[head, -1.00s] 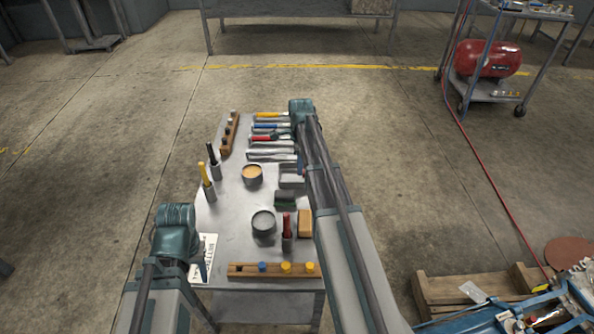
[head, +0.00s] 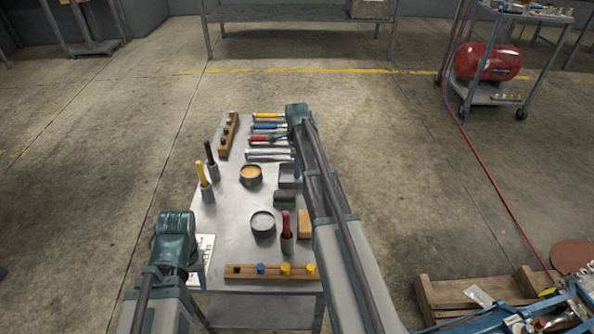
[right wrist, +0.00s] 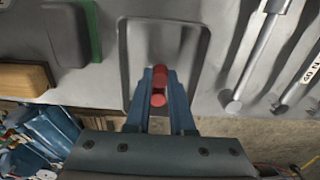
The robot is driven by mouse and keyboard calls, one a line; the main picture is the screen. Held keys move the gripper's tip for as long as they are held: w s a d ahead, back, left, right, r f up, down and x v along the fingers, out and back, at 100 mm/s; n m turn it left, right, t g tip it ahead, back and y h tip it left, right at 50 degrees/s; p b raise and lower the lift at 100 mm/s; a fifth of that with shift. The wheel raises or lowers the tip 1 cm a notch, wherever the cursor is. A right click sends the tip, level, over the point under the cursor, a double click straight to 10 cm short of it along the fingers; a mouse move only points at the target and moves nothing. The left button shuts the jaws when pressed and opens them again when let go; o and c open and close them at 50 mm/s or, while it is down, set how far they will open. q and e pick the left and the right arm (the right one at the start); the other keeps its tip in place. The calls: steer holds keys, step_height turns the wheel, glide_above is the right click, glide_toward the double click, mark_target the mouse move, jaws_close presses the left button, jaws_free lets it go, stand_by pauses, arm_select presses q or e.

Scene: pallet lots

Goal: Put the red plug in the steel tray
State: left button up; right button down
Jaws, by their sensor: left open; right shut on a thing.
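The red plug (right wrist: 160,77) is between the fingers of my right gripper (right wrist: 159,92) in the right wrist view. The gripper is shut on it. The grey steel tray (right wrist: 204,62) lies right behind the plug in that view, and the plug and fingertips overlap its inside. I cannot tell whether the plug touches the tray floor. In the head view the tray (head: 283,176) is partly hidden by my right arm, and the plug is not clearly visible. My left gripper (head: 197,277) is open and empty by the table's left front edge, near a white printed sheet (head: 206,247).
A wooden rack (head: 248,272) with coloured plugs lies along the table's front edge. The table's middle left is bare.

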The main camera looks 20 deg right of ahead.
steer(key=c, duration=0.8)
jaws_free()
steer(key=shift+r, duration=0.15)
step_height(320, 180, up, 12)
steer(key=p, duration=1.2)
